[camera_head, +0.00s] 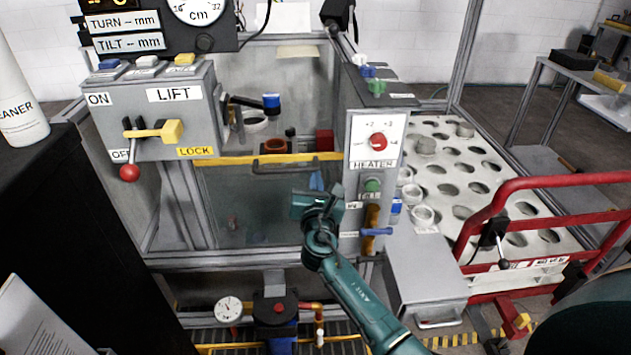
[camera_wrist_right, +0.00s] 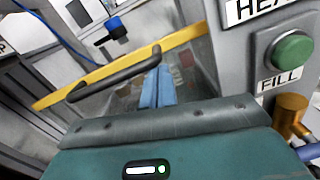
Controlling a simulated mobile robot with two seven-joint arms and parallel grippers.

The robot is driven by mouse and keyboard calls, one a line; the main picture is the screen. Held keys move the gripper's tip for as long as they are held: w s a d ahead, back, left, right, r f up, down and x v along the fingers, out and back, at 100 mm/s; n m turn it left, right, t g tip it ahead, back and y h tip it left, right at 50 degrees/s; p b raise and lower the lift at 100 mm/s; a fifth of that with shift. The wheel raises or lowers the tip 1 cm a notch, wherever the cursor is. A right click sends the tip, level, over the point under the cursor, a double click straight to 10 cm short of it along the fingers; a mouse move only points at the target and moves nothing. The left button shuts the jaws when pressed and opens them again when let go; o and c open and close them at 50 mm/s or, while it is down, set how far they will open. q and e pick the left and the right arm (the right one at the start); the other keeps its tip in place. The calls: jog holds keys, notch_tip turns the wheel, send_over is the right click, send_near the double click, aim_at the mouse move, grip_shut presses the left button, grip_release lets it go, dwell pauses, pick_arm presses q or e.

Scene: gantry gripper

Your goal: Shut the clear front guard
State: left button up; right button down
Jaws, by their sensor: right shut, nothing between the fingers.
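The clear front guard (camera_head: 270,205) is a see-through panel with a yellow top bar (camera_head: 225,160) and a dark handle (camera_head: 285,167). It covers the lower part of the machine's front; the space above the yellow bar is open. In the right wrist view the yellow bar (camera_wrist_right: 60,95) runs aslant, with the dark handle (camera_wrist_right: 115,74) in front of it. My right gripper (camera_head: 316,181) is shut and empty, in front of the guard near the handle's right end. Its blue fingers (camera_wrist_right: 158,86) point toward the handle; I cannot tell whether they touch it. My left gripper is not in view.
A red rail (camera_head: 540,183) and a holed tray (camera_head: 455,165) are at right.

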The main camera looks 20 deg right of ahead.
notch_tip(320, 180, up, 5)
jog(key=p, duration=0.3)
jog(key=shift+r+p, duration=0.2)
jog(key=shift+p, duration=0.2)
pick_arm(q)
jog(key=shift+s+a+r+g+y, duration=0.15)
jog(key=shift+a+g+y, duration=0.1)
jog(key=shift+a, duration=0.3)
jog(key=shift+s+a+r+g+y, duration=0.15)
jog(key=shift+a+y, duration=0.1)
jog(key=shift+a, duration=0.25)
pick_arm(e)
jog(key=shift+w, duration=0.1)
